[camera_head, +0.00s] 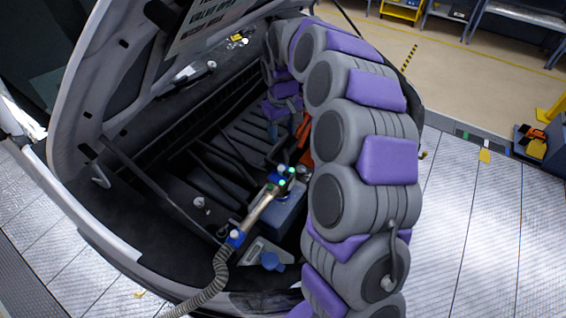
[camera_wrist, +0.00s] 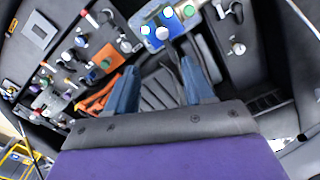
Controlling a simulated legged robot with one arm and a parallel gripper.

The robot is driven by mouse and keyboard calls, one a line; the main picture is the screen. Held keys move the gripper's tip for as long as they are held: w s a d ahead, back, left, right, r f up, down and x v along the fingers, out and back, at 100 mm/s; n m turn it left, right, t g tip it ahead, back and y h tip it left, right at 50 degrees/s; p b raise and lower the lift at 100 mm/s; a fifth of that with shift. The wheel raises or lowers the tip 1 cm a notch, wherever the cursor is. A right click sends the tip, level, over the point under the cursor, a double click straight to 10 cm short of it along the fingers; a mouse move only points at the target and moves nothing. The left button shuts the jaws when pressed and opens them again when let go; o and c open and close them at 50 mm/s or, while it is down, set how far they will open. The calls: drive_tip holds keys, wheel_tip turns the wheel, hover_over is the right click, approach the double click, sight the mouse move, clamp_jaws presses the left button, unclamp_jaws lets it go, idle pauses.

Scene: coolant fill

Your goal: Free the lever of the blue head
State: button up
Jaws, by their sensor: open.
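The blue head (camera_head: 280,181) sits in the engine bay at the end of a metal tube (camera_head: 259,207), with small green lights on it. In the wrist view the blue head (camera_wrist: 157,32) is at the top centre, with white and green round spots. A thin dark piece (camera_wrist: 172,55) shows just below it; I cannot tell if this is the lever. My gripper (camera_wrist: 160,64) is open, its two blue fingers apart with nothing clearly held between them. The head lies beyond the fingertips, apparently apart from them. In the head view my arm mostly hides the gripper.
A ribbed grey hose (camera_head: 208,285) runs from the tube over the bay's front edge. A blue cap (camera_head: 271,261) sits nearby. The raised hood (camera_head: 105,75) stands at left. Orange parts (camera_wrist: 98,100) lie left of the fingers. Open floor (camera_head: 480,220) is at right.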

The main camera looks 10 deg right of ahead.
hover_over(281, 167)
wheel_tip(281, 167, down, 5)
drive_tip(key=f, duration=1)
drive_tip(key=shift+s+d+f, duration=0.1)
drive_tip(key=shift+d, duration=0.15)
drive_tip(key=shift+a+f, duration=0.55)
drive_tip(key=shift+a, duration=0.05)
drive_tip(key=shift+d, duration=0.35)
drive_tip(key=shift+c, duration=0.3)
drive_tip(key=shift+d, duration=0.2)
drive_tip(key=c, duration=0.3)
drive_tip(key=shift+a, duration=0.3)
drive_tip(key=c, duration=0.6)
drive_tip(key=shift+d+r, duration=0.1)
drive_tip(key=shift+d, duration=0.05)
clamp_jaws()
